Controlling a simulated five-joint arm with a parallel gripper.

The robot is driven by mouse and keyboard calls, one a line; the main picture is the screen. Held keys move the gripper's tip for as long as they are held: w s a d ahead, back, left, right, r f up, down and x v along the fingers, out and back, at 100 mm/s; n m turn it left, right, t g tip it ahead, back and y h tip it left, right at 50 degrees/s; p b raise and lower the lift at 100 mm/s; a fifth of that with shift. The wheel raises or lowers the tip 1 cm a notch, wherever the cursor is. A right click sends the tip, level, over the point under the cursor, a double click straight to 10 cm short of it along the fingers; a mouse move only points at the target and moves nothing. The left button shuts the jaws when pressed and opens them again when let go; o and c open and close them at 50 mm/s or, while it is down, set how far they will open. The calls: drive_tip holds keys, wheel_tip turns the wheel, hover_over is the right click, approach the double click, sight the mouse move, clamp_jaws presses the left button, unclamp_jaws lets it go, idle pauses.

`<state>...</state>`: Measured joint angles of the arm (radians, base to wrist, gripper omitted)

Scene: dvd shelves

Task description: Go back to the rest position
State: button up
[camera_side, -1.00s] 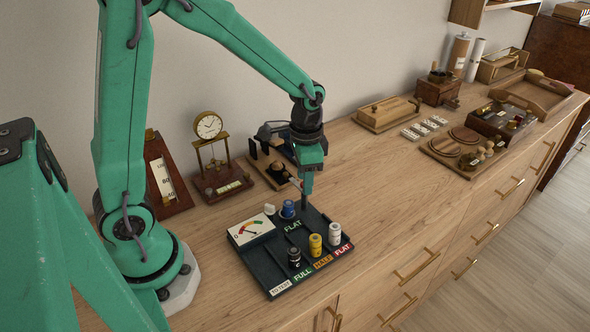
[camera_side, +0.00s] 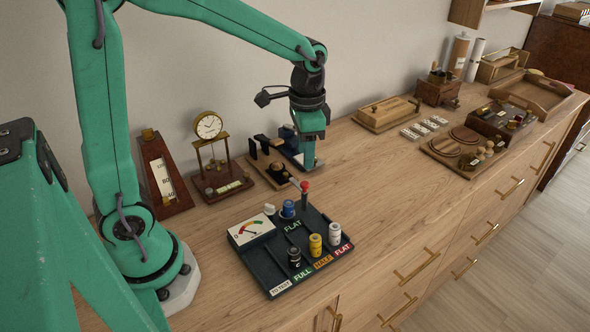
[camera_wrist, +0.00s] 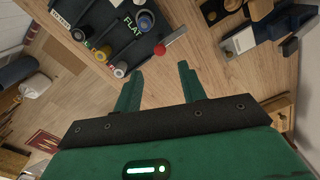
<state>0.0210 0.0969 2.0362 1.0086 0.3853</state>
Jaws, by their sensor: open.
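My gripper (camera_side: 309,165) is open and empty, held above the wooden sideboard just behind the black tester tray. Its two green fingers (camera_wrist: 160,82) stand apart in the wrist view, with bare wood between them. The black tray (camera_side: 262,262) holds a gauge and several battery-like cylinders by labels such as FLAT, HALF and FULL. A red-tipped lever (camera_side: 304,187) stands at the tray's back right corner, apart from my fingers. The red tip also shows in the wrist view (camera_wrist: 160,49).
A brass clock (camera_side: 208,126) and a wooden metronome-like stand (camera_side: 165,177) are by the wall at left. Dark blocks on a small stand (camera_side: 266,165) are behind my gripper. A lidded wooden box (camera_side: 388,112) stands to the right.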

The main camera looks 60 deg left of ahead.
drive_tip(key=s+r+n+t, duration=0.2)
drive_tip(key=s+r, duration=0.2)
drive_tip(key=s, duration=0.3)
drive_tip(key=s+r+n+t, duration=0.2)
drive_tip(key=s+r+t, duration=0.1)
drive_tip(key=s, duration=0.4)
drive_tip(key=shift+a+r+n+t, duration=0.3)
drive_tip(key=shift+a+r, duration=0.1)
drive_tip(key=shift+r, duration=0.15)
